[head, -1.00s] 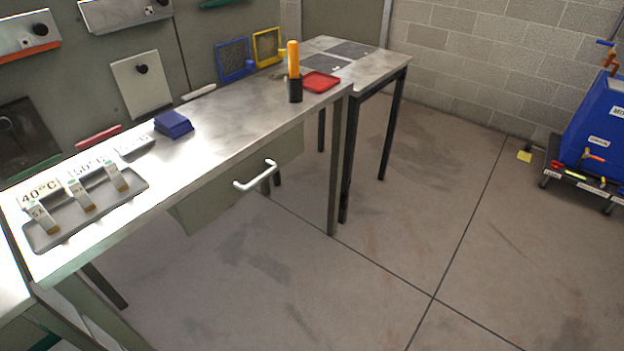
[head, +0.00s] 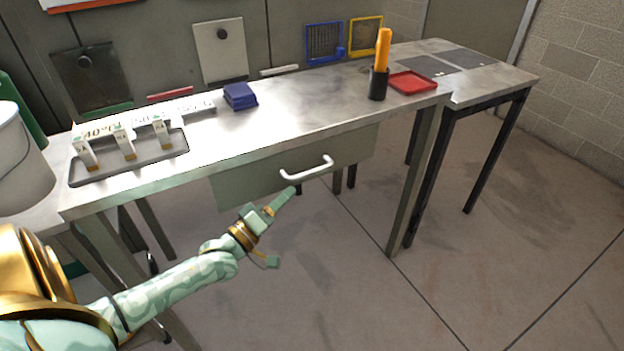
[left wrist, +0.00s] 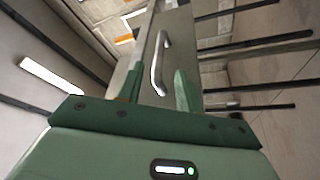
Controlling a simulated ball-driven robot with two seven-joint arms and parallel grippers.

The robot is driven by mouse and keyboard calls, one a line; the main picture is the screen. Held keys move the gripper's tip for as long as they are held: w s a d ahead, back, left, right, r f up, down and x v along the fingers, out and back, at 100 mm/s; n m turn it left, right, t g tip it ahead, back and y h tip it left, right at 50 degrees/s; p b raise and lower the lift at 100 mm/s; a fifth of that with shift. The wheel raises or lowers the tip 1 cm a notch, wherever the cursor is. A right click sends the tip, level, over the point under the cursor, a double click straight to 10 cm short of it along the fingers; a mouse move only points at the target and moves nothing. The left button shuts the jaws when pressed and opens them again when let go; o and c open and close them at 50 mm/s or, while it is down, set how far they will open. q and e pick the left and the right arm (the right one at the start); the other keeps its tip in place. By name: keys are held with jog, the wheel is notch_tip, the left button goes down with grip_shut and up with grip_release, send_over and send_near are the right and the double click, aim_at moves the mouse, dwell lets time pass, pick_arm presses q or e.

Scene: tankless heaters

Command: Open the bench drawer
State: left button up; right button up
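The bench drawer (head: 255,184) is a grey-green front under the metal bench top, and it looks closed. Its white curved bar handle (head: 307,168) is on the front's right part. My left gripper (head: 281,226) is below and in front of the handle, apart from it. In the left wrist view, the two green fingers of my left gripper (left wrist: 158,82) are spread with nothing held. The handle (left wrist: 160,62) shows just beyond and between the fingertips there. My right gripper is not in view.
On the bench stand a grey tray (head: 172,150) with several labelled strips, a blue box (head: 240,96), an orange-handled item in a black cup (head: 378,83) and a red tray (head: 412,83). A white bucket (head: 20,165) is at the left. The floor before the drawer is clear.

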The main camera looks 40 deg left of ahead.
aim_at(307, 176)
pick_arm(q)
jog(key=b+x, duration=0.2)
jog(key=x, duration=0.6)
jog(key=shift+w, duration=0.2)
grip_shut()
